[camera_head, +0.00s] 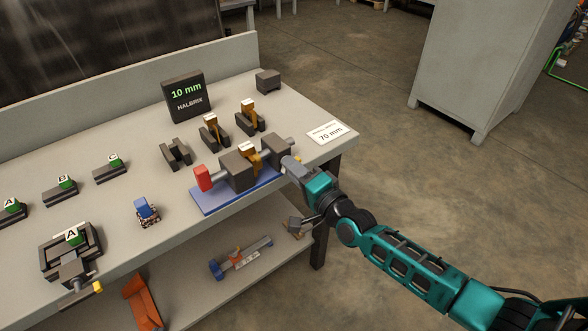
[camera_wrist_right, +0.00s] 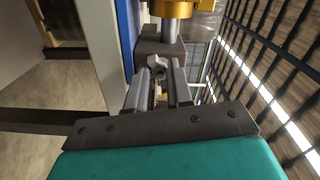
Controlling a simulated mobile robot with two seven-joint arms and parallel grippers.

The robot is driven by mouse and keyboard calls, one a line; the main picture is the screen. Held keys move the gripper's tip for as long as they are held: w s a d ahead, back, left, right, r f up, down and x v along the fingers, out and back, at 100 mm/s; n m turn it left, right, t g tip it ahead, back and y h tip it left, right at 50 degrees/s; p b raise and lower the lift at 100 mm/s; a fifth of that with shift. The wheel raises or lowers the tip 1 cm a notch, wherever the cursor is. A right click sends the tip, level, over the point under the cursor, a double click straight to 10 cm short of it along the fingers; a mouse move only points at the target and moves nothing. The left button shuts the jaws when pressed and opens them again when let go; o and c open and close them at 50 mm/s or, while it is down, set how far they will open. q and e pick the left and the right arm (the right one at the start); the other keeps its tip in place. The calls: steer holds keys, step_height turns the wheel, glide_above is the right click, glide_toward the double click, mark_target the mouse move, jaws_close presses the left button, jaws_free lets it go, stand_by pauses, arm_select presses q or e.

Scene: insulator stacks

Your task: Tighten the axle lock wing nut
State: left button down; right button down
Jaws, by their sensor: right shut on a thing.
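An axle fixture stands on a blue base plate (camera_head: 212,207) near the table's front edge. It has a red end piece (camera_head: 203,178), two dark grey blocks (camera_head: 238,172) and an orange-brown part between them. My right gripper (camera_head: 290,164) is at the fixture's right end, beside the right grey block (camera_head: 278,148). In the right wrist view, my right gripper (camera_wrist_right: 157,88) is shut on a small grey wing nut (camera_wrist_right: 157,64) in front of the dark block (camera_wrist_right: 152,44). The fingers hide part of the nut. My left gripper is not in view.
A vise-like device (camera_head: 70,252) is at the front left. A lower shelf (camera_head: 200,285) holds tools. Open floor lies right.

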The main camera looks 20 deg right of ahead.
stand_by(0.7)
steer(key=c, duration=1.2)
jaws_free()
steer(key=v, duration=1.3)
steer(key=shift+r+p, duration=0.1)
steer(key=shift+p, duration=0.3)
steer(key=shift+o, duration=0.5)
